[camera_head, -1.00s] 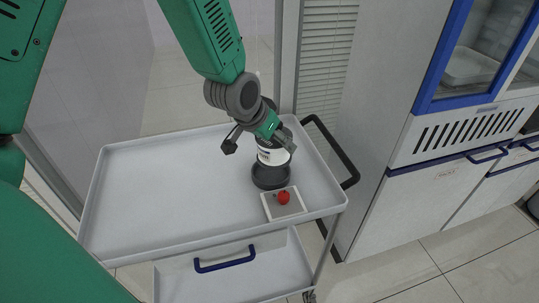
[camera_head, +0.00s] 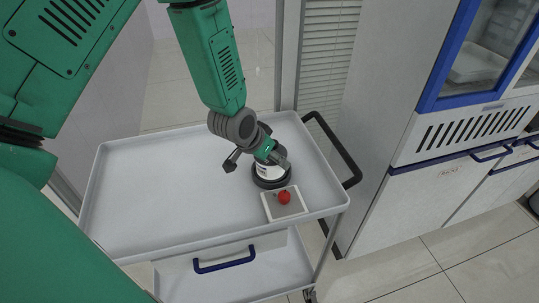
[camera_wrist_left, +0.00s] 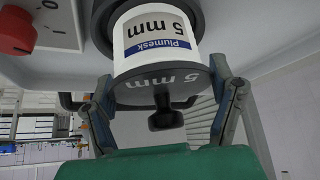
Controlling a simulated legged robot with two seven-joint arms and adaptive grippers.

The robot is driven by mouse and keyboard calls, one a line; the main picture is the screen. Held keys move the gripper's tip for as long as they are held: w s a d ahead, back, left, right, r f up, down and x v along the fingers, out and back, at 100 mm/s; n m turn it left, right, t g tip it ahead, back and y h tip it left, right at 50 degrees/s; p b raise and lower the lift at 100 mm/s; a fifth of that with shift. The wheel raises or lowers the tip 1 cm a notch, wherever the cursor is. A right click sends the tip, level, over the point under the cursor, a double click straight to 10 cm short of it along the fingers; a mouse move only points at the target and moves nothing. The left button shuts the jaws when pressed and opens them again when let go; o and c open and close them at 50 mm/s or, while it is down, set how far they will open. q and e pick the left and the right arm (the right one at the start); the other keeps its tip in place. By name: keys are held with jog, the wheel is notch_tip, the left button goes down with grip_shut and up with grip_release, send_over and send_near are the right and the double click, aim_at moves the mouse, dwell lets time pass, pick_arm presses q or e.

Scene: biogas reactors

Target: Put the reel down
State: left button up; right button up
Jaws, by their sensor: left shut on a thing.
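The reel (camera_head: 266,171) is white with a dark flange and a "Plumesk 5 mm" label. It also shows in the left wrist view (camera_wrist_left: 158,38). My left gripper (camera_head: 258,160) is shut on it from above. In the left wrist view the fingers (camera_wrist_left: 163,103) lie on either side of the reel's near flange. The reel's far end is at a dark round base (camera_head: 272,182) on the trolley top (camera_head: 170,190); I cannot tell whether it bears fully on it. My right gripper does not show.
A white plate with a red knob (camera_head: 285,197) sits just in front of the base. The trolley's black handle (camera_head: 340,150) and a white cabinet (camera_head: 400,190) stand to the right. The left and middle of the trolley top are clear.

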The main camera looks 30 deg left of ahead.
pick_arm(q)
jog(key=o, duration=1.5)
jog(key=shift+w+d, duration=0.1)
jog(key=shift+c, duration=0.2)
jog(key=shift+d+r, duration=0.15)
jog(key=shift+d, duration=0.25)
jog(key=shift+s+a+r, duration=0.2)
jog(key=shift+s+r, duration=0.1)
jog(key=shift+r, duration=0.1)
jog(key=shift+p+v, duration=0.5)
jog(key=shift+v, duration=4.9)
jog(key=shift+a, duration=0.1)
